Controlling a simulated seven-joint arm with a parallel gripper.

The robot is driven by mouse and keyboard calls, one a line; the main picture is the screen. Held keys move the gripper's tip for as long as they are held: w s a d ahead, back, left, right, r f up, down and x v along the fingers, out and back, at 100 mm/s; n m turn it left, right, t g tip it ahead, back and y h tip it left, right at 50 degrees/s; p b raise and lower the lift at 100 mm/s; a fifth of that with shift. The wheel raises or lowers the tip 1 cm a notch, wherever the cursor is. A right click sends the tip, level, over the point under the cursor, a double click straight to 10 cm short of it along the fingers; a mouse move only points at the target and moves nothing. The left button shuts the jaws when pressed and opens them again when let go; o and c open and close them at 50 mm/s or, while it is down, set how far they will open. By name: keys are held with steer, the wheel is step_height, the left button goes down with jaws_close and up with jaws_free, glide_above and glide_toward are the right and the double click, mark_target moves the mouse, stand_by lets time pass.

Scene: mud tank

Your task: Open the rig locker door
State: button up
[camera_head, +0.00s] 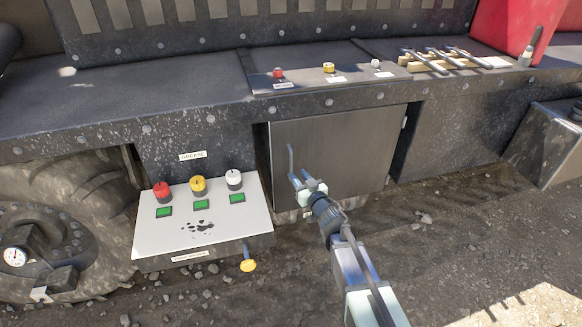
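The rig locker door (345,140) is a flat grey metal panel in the side of the rig and looks shut. A thin upright bar handle (290,157) stands near its left edge. A small hinge-like piece (404,122) shows at its right edge. My gripper (300,178) is in front of the door's lower left part, close to the lower end of the handle. Its two bluish fingers look apart, with nothing clearly between them. Whether a finger touches the handle cannot be told.
A white control box (203,232) with red, yellow and white knobs juts out left of the door. A yellow knob (248,265) hangs below it. A large wheel (60,225) is at the far left. Gravelly ground in front and to the right is open.

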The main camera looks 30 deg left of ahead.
mark_target(291, 167)
steer(key=x, duration=0.7)
steer(key=shift+s, duration=0.1)
steer(key=shift+d, duration=0.1)
jaws_close()
